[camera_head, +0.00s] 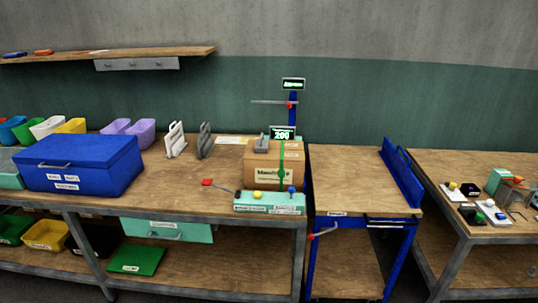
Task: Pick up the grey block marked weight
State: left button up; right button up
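A small grey block (262,145) sits on top of a cardboard box (262,164) at the back of the middle bench; it may be the weight, but I cannot read any marking on it. The box stands behind the pale green control base (268,208) of a press with a green upright (281,160) and a display reading 200 (283,133). Neither of my grippers shows in the head view, so nothing is seen near the block.
A blue lidded box (80,165) stands on the left of the wooden bench (180,185). White (175,140) and grey (204,141) upright plates stand behind. A blue-framed table (350,180) is bare.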

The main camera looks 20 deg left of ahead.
aim_at(261, 146)
jog(key=z, duration=0.4)
jog(key=j+z, duration=0.3)
jog(key=k+j+z, duration=0.3)
jog(key=j, duration=0.2)
jog(key=j+z, duration=0.25)
jog(key=j, duration=0.15)
jog(key=k+j+z, duration=0.3)
jog(key=i+j, duration=0.05)
jog(key=i, duration=0.05)
